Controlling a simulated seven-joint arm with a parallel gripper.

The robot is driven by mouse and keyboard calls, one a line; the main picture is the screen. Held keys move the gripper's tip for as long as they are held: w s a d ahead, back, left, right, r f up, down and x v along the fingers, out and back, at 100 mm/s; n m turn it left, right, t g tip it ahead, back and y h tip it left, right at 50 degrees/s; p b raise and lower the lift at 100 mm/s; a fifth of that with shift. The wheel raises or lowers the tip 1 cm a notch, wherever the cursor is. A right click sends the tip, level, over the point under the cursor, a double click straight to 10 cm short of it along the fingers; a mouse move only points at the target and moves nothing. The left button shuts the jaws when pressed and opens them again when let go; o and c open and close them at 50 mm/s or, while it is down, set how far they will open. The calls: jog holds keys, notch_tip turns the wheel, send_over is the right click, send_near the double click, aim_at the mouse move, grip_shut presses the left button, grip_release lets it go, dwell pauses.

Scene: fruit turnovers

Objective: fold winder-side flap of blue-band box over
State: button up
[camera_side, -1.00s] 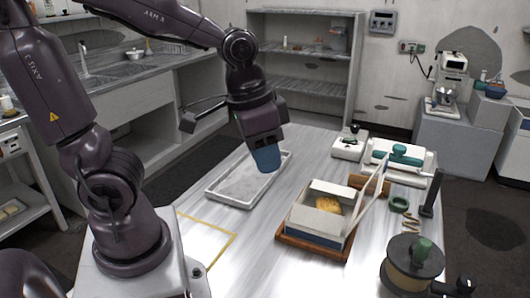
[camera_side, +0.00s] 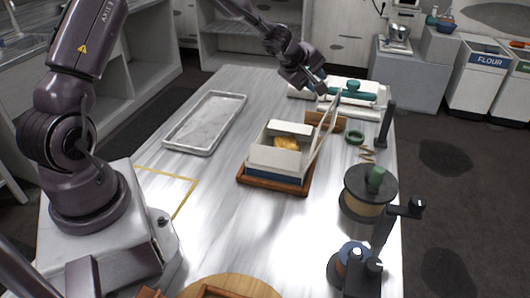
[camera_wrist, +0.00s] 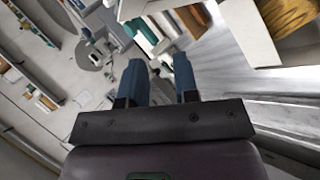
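The white box with a blue band (camera_side: 275,174) sits on a brown wooden board (camera_side: 300,189) in the side view. A golden turnover (camera_side: 288,142) lies inside. One flap stands at its back, and a tall pale panel (camera_side: 322,125) rises upright on its right. My gripper (camera_side: 321,88) is behind the box, above the far part of the table and apart from the flaps. In the wrist view, its two blue fingers (camera_wrist: 160,85) are apart with nothing between them. A white box wall (camera_wrist: 250,35) and the turnover (camera_wrist: 290,14) show at upper right.
A reel of tan cord (camera_side: 369,197) with a green knob stands right of the box. A cranked device with a blue spool (camera_side: 353,257) is nearer. A green ring (camera_side: 355,138) and a dark post (camera_side: 387,124) stand behind.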

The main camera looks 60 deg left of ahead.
jog(key=s+a+f+n+g+y, duration=0.1)
jog(key=s+a+f+n+g, duration=0.1)
jog(key=a+f+n+g, duration=0.3)
jog(key=n+g+h, duration=0.3)
jog(key=g+h, duration=0.3)
jog(key=g, duration=0.1)
send_near(265, 153)
jog(key=x, duration=1)
jog(key=shift+f, duration=0.1)
grip_shut()
